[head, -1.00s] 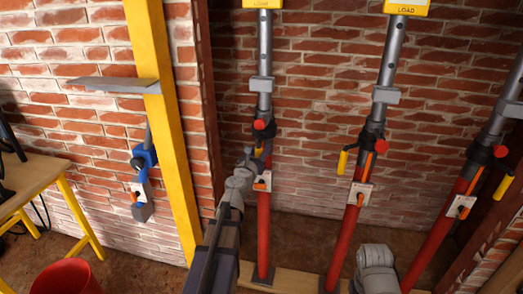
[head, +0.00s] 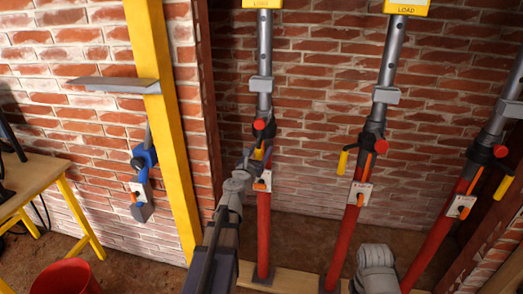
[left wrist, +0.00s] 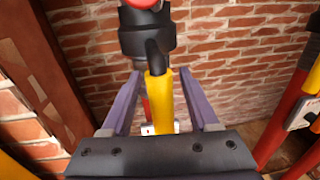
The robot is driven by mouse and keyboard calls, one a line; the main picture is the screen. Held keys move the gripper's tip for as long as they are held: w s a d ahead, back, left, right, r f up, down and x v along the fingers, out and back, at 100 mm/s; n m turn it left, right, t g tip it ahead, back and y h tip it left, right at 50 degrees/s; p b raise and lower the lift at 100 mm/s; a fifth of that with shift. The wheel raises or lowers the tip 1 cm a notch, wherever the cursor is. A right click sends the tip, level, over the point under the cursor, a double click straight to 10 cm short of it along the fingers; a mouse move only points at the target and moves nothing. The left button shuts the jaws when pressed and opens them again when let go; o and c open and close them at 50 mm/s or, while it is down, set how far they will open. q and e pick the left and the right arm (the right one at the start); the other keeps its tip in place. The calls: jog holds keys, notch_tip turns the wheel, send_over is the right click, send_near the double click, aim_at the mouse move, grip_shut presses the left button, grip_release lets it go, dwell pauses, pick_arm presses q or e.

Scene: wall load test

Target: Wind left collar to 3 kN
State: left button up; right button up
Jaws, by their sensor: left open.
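The left prop has a red lower tube (head: 263,235), a grey upper tube (head: 265,50) and a black collar (head: 260,131) with a red knob (head: 259,124). The collar also shows at the top of the left wrist view (left wrist: 146,38). Its yellow handle (left wrist: 157,98) hangs down between the two purple fingers of my left gripper (left wrist: 157,88). The fingers are apart, with a gap on each side of the handle. In the head view my left gripper (head: 256,158) is just below the collar and mostly hides the handle. My right gripper is out of sight.
Two similar props stand to the right, with collars (head: 372,142) and (head: 486,154). Yellow load boxes (head: 407,8) top the left and middle props. A yellow post (head: 165,130), a blue tool on the wall (head: 145,160), a bench (head: 30,185) and a red bucket (head: 68,279) are left.

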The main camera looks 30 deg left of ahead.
pick_arm(q)
jog(key=s, duration=0.4)
jog(key=s+d, duration=0.1)
jog(key=s, duration=0.1)
jog(key=shift+s, duration=0.35)
jog(key=shift+a, duration=0.1)
jog(key=shift+c, duration=0.4)
